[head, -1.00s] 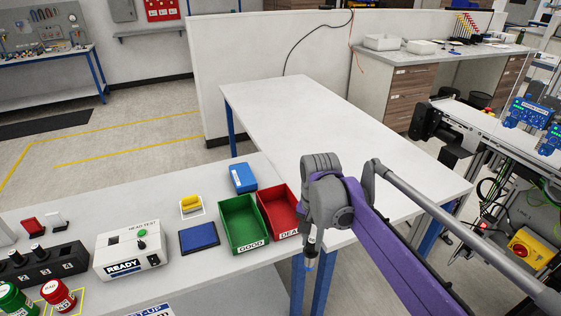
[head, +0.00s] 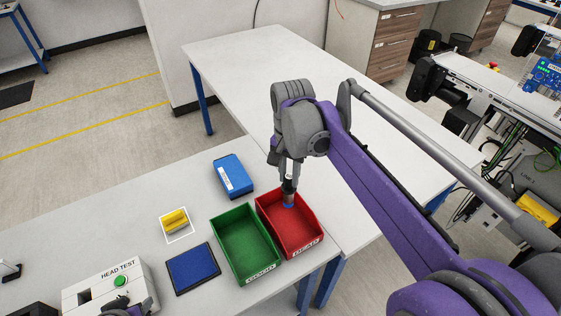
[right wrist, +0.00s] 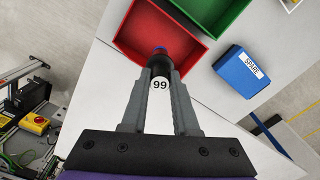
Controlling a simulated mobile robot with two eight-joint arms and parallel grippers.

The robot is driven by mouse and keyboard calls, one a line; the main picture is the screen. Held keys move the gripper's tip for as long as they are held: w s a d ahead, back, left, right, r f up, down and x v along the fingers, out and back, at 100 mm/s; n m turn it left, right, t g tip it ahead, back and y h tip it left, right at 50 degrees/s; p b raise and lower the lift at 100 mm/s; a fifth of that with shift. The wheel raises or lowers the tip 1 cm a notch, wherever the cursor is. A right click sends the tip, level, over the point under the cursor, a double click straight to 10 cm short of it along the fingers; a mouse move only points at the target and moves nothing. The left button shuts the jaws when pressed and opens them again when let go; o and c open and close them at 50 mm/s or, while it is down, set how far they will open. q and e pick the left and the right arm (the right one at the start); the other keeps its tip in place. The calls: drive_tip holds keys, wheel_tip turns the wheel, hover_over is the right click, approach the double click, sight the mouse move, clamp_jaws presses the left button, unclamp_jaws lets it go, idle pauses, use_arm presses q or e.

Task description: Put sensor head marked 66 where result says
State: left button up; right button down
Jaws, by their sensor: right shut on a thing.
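My right gripper (head: 286,178) is shut on a dark sensor head with a blue tip (head: 288,204), pointing down over the red bin (head: 308,252) labelled DEAD. In the right wrist view the sensor head (right wrist: 159,68) sits between the fingers (right wrist: 159,88); its white label reads 99 as pictured, and turned over it would read 66. I cannot tell whether the tip touches the bin's floor. The green bin (head: 246,240) labelled GOOD stands beside it, empty.
A blue box (head: 233,176), labelled SPARE in the wrist view, stands behind the green bin. A yellow block (head: 175,220) and a blue pad (head: 193,268) lie to the left. Dark parts at the bottom edge may be my left gripper. The rear table (head: 300,75) is bare.

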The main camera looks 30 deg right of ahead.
sight(289, 200)
drive_tip(key=shift+s+f, duration=0.35)
drive_tip(key=shift+f, duration=0.2)
use_arm(q)
drive_tip(key=s+f+b, duration=0.1)
drive_tip(key=f, duration=0.1)
drive_tip(key=s+f+b, duration=0.1)
drive_tip(key=s+f, duration=0.1)
drive_tip(key=shift+b, duration=0.3)
use_arm(e)
wheel_tip(289, 200, down, 7)
drive_tip(key=shift+s+f, duration=0.1)
drive_tip(key=shift+s, duration=0.05)
use_arm(q)
drive_tip(key=shift+s+f+b, duration=0.15)
drive_tip(key=shift+f+b, duration=0.15)
drive_tip(key=shift+f, duration=0.1)
use_arm(e)
drive_tip(key=shift+w+f, duration=0.2)
drive_tip(key=shift+f, duration=0.5)
drive_tip(key=c, duration=0.6)
unclamp_jaws()
use_arm(q)
drive_tip(key=shift+w+r+p, duration=0.2)
drive_tip(key=shift+r+p, duration=0.1)
drive_tip(key=shift+r, duration=0.1)
use_arm(e)
wheel_tip(289, 200, up, 11)
drive_tip(key=shift+f, duration=0.1)
